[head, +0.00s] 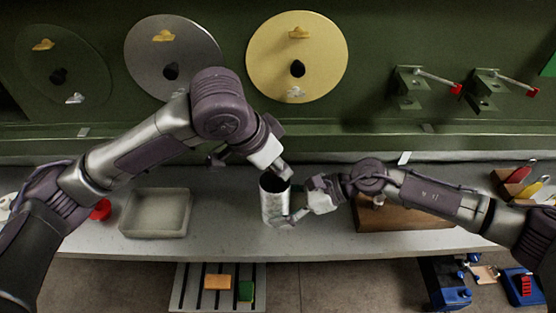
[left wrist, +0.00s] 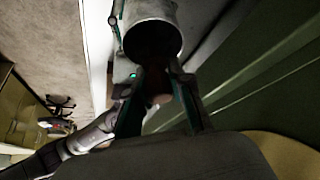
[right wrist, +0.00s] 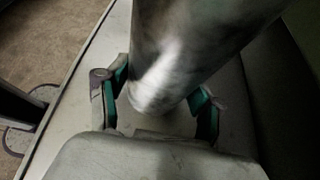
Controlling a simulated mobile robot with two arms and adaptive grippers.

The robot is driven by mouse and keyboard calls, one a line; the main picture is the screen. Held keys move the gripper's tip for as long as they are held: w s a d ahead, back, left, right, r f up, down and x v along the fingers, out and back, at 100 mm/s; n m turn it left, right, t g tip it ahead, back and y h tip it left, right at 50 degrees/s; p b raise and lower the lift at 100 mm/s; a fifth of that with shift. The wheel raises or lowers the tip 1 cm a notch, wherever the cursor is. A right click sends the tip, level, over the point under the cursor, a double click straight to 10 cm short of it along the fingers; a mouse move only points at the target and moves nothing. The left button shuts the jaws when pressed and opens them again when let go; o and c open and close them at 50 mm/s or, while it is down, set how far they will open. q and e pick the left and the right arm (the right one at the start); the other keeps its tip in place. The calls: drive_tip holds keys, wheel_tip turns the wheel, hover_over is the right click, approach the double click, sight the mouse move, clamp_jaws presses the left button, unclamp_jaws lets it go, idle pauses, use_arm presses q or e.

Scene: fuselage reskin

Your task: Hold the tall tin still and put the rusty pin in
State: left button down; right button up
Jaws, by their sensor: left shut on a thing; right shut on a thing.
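The tall tin (head: 272,207) is a grey metal cylinder, upright near the front edge of the bench, with its open mouth upward. My right gripper (head: 293,217) is shut on the tin low on its side; the right wrist view shows the fingers on both sides of the tin (right wrist: 178,55). My left gripper (head: 283,171) is just above the tin's mouth, pointing down. In the left wrist view its fingers are closed on a dark brownish thing, the rusty pin (left wrist: 157,92), by the tin's rim (left wrist: 152,40). The pin is hidden in the head view.
A shallow grey tray (head: 157,232) lies left of the tin, with a red round thing (head: 101,209) beside it. A wooden block (head: 390,217) stands behind my right forearm. Discs (head: 297,57) and brackets (head: 410,88) are on the green wall. Bench between tray and tin is clear.

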use_arm(q)
drive_tip(key=c, duration=1)
unclamp_jaws()
drive_tip(key=shift+o, duration=0.2)
drive_tip(key=shift+r, duration=4.05)
use_arm(e)
drive_tip(key=o, duration=0.9)
drive_tip(key=shift+o, duration=0.2)
